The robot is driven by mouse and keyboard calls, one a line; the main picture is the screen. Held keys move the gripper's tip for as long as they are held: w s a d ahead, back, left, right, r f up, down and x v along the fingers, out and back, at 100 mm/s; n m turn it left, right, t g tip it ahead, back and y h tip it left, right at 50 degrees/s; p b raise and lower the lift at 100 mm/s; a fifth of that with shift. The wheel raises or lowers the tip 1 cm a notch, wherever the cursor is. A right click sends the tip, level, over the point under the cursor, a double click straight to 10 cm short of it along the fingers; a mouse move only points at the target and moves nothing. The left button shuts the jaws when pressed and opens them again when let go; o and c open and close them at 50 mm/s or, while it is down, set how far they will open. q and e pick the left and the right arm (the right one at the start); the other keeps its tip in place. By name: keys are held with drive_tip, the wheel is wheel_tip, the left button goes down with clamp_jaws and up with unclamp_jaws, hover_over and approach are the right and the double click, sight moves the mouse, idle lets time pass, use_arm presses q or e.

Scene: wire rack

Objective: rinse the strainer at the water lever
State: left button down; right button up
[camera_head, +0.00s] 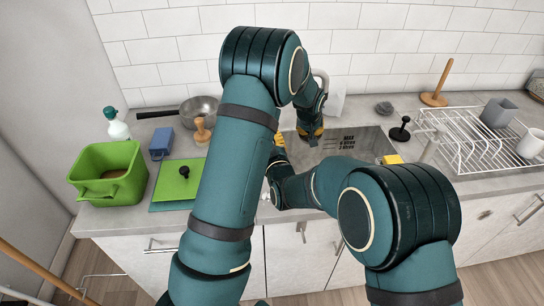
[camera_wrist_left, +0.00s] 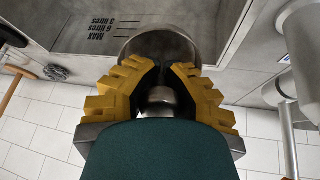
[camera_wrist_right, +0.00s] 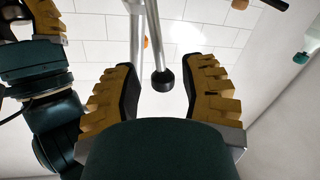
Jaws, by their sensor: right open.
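My left gripper (camera_head: 310,138) is low over the sink (camera_head: 365,142). In the left wrist view its fingers (camera_wrist_left: 164,72) are drawn in around a grey metal part below a dark round metal bowl (camera_wrist_left: 160,42), which looks like the strainer. My arm hides the strainer in the head view. My right gripper (camera_head: 279,147) is at the sink's left side, close to the left one. In the right wrist view it is open (camera_wrist_right: 165,80), with the black-knobbed water lever (camera_wrist_right: 163,80) showing between its fingers; contact cannot be told. A metal pipe (camera_wrist_right: 136,45) stands beside the lever.
A metal pan (camera_head: 200,109), a wooden-handled tool (camera_head: 202,131), a green bin (camera_head: 108,172) and a green board (camera_head: 179,180) are at the left. A white jug (camera_head: 335,98) is behind the sink. A wire rack (camera_head: 480,145) with cups and a yellow sponge (camera_head: 392,159) are at the right.

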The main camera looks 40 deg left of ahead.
drive_tip(key=v, duration=0.7)
drive_tip(key=shift+s+d, duration=0.2)
drive_tip(key=shift+d, duration=0.1)
drive_tip(key=shift+a, duration=0.1)
clamp_jaws()
drive_tip(key=s+a+r+n+g+y, duration=0.25)
drive_tip(key=s+n+g, duration=0.2)
drive_tip(key=n, duration=1.35)
drive_tip(key=w+a, duration=0.6)
drive_tip(key=a, duration=0.2)
drive_tip(key=shift+a+r+n+g, duration=0.25)
drive_tip(key=shift+a+n+g, duration=0.05)
drive_tip(key=shift+n+g, duration=0.1)
